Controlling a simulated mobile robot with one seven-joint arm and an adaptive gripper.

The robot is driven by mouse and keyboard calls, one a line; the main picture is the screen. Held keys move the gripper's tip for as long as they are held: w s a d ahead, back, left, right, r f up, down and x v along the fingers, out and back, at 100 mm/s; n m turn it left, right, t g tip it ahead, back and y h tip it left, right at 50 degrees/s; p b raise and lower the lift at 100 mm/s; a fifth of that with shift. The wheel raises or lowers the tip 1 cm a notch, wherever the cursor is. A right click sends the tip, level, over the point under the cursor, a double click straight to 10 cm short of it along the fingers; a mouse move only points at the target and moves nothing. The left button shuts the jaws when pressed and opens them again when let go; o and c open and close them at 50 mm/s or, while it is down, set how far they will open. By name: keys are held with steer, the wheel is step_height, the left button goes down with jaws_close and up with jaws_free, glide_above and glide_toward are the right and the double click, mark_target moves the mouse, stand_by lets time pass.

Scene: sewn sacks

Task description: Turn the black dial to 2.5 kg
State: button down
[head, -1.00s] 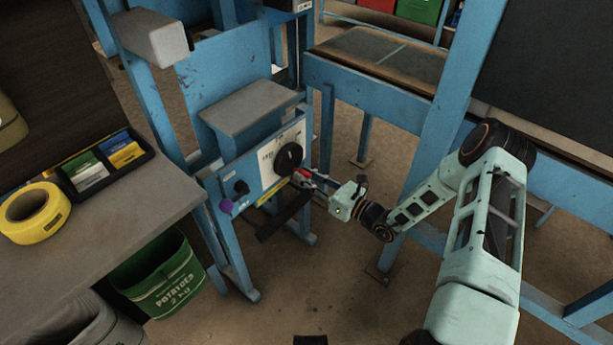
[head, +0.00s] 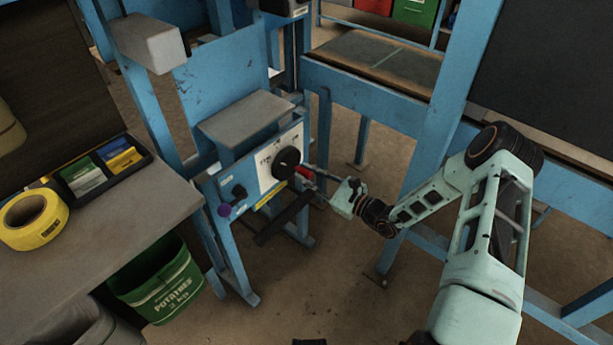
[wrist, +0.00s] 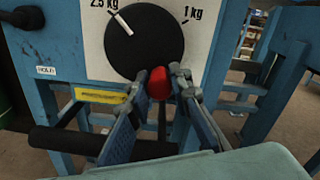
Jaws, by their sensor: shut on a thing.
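The black dial (wrist: 150,45) is on a white plate on the blue machine; it also shows in the head view (head: 285,160). Its white pointer mark (wrist: 122,24) slants up-left towards the "2.5 kg" label (wrist: 104,4), whose top is cut off. The "1 kg" label (wrist: 192,14) is at upper right. My gripper (wrist: 160,80) is at the dial's lower edge, its fingers shut on a red knob (wrist: 158,84). The red knob also shows in the head view (head: 305,173). I cannot tell how it joins the dial.
A black bar (wrist: 100,143) runs below the dial. A grey table (head: 110,225) with yellow tape (head: 34,219) stands at left.

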steer(key=shift+w+d+r+n, duration=0.15)
steer(key=shift+r+n, duration=0.15)
steer(key=shift+n, duration=0.7)
steer(key=c, duration=1.7)
jaws_free()
steer(key=shift+c, duration=0.2)
steer(key=v, duration=1.2)
steer(key=shift+w, duration=0.1)
